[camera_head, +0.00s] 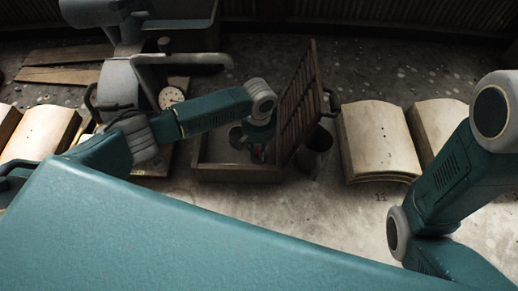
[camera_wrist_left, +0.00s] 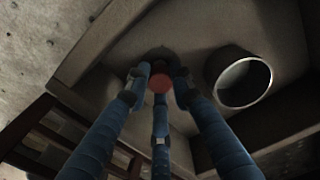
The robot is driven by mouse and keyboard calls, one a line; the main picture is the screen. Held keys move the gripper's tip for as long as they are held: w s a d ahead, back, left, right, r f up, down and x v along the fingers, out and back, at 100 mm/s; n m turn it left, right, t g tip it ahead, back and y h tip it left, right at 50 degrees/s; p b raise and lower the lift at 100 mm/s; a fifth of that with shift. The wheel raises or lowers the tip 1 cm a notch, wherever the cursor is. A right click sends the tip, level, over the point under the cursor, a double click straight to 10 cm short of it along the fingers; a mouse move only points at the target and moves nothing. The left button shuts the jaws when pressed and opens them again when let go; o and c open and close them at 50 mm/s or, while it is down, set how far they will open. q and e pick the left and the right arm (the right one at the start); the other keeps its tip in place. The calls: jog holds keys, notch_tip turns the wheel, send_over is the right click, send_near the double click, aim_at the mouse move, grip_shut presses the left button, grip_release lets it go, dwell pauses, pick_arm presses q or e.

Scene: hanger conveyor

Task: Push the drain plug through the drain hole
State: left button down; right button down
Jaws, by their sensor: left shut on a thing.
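My left gripper (camera_head: 259,152) is down inside a shallow tray (camera_head: 240,174) in the head view. In the left wrist view its blue fingers (camera_wrist_left: 160,82) are shut around a small round red thing (camera_wrist_left: 160,83), which looks like the drain plug. A dark round shape lies just behind the red thing, partly hidden by the fingers; I cannot tell whether it is the drain hole or whether they touch. A round pale-rimmed opening (camera_wrist_left: 242,80) lies to the right of the fingers. My right arm comes in at the right, but its gripper is out of view.
A wooden slatted grate (camera_head: 302,102) stands tilted up at the tray's right side, close to my left gripper. A dark cylinder (camera_head: 317,150) stands beside it. Open books (camera_head: 378,140) lie to the right. A round dial (camera_head: 171,97) and grey machinery stand left.

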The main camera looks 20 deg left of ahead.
pick_arm(q)
jog(key=shift+f, duration=0.8)
dwell(0.9)
jog(key=c, duration=1.7)
grip_release()
jog(key=shift+c, duration=0.2)
jog(key=o, duration=0.6)
jog(key=shift+c, duration=0.2)
jog(key=shift+r, duration=0.1)
notch_tip(320, 180, up, 12)
